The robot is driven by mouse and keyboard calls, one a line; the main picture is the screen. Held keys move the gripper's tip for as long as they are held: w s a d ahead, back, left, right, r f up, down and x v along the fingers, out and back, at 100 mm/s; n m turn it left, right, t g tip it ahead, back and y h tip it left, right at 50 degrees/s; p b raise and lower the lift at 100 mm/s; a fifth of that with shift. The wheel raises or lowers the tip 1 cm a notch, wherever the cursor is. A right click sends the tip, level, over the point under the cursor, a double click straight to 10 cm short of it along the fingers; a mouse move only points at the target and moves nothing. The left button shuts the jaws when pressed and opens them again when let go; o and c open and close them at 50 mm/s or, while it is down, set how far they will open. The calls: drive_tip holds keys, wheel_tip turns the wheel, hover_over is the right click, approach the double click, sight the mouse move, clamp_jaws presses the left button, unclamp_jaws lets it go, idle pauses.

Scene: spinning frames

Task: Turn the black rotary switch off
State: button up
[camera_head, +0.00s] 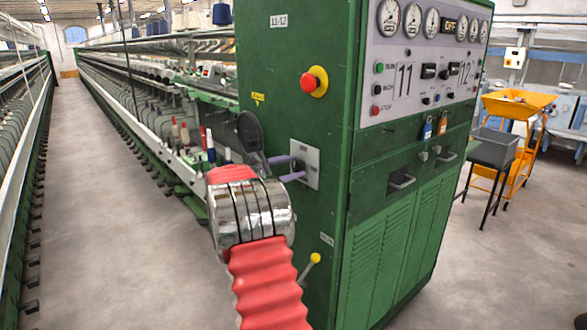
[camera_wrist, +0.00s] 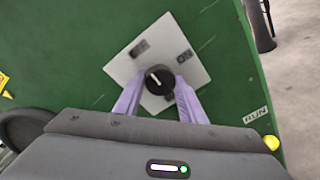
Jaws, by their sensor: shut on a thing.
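The black rotary switch (camera_wrist: 159,80) is a round knob with a short white mark, on a light grey plate (camera_wrist: 196,74) fixed to the green cabinet. The plate looks tilted in the wrist view and also shows in the head view (camera_head: 313,161). Small dark labels lie beyond the knob; the right one looks like ON, and the left one is hard to read. The white mark slants towards the left label. My gripper (camera_head: 297,168) reaches the cabinet's side, its two purple fingers on either side of the knob, shut on it.
A red push button on yellow (camera_head: 314,80) sits above the plate, and a yellow-tipped lever (camera_head: 314,259) below it. Spinning frames line the aisle (camera_head: 95,190) at left. The cabinet front has gauges and buttons. A grey bin (camera_head: 495,144) stands at right.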

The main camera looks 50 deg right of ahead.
drive_tip(key=shift+a+f, duration=0.1)
drive_tip(key=shift+f, duration=0.35)
drive_tip(key=o, duration=1)
drive_tip(key=shift+r, duration=0.15)
drive_tip(key=shift+o, duration=0.3)
drive_tip(key=shift+r, duration=0.1)
drive_tip(key=v, duration=1.3)
drive_tip(key=shift+a, duration=0.35)
drive_tip(key=shift+w, duration=0.1)
